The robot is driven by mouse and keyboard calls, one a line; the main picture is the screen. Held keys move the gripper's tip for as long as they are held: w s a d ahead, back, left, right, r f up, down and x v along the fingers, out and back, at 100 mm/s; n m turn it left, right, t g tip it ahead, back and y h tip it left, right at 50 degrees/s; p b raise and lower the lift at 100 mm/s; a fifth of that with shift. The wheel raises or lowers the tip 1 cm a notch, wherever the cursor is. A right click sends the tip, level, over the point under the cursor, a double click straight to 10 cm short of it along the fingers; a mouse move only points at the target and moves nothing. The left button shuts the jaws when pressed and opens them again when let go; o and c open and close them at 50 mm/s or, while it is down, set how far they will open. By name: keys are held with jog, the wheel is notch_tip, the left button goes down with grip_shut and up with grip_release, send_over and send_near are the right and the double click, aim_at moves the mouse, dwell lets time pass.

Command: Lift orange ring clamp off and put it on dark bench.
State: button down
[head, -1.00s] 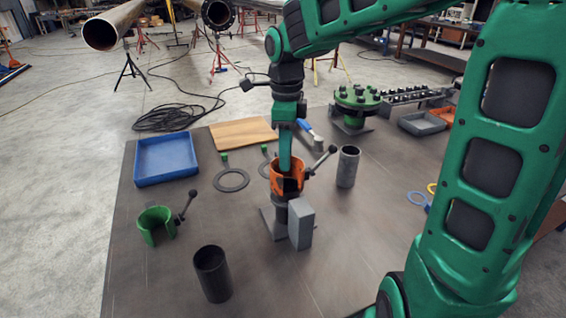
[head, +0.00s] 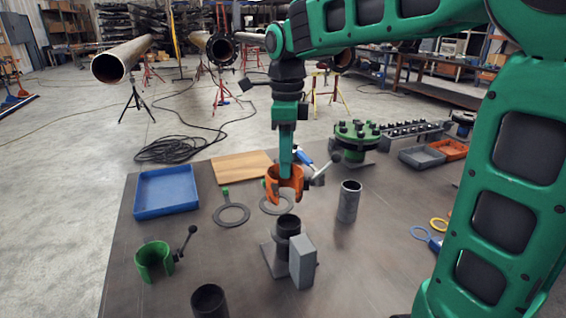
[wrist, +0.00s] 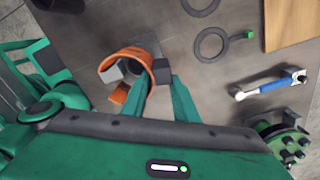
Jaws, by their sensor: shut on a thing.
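The orange ring clamp (head: 286,184) hangs from my gripper (head: 285,168), above and apart from the dark upright pipe stub (head: 288,226) on its stand. In the wrist view the orange ring clamp (wrist: 136,58) shows as an open curved band at the fingers of my gripper (wrist: 158,88). My gripper is shut on it. The clamp's handle with a dark knob sticks out to the right in the head view. The dark bench (head: 225,285) lies below, with bare surface to the front and left of the stand.
A grey block (head: 302,262) stands against the stub's stand. A green clamp (head: 154,261), a dark tube (head: 210,300), a grey tube (head: 349,201), a blue tray (head: 166,190) and flat gasket rings (head: 231,214) are around. A green flanged piece (head: 356,140) stands behind.

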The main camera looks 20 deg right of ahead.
jog(key=shift+r, duration=2.45)
jog(key=shift+s+f, duration=0.1)
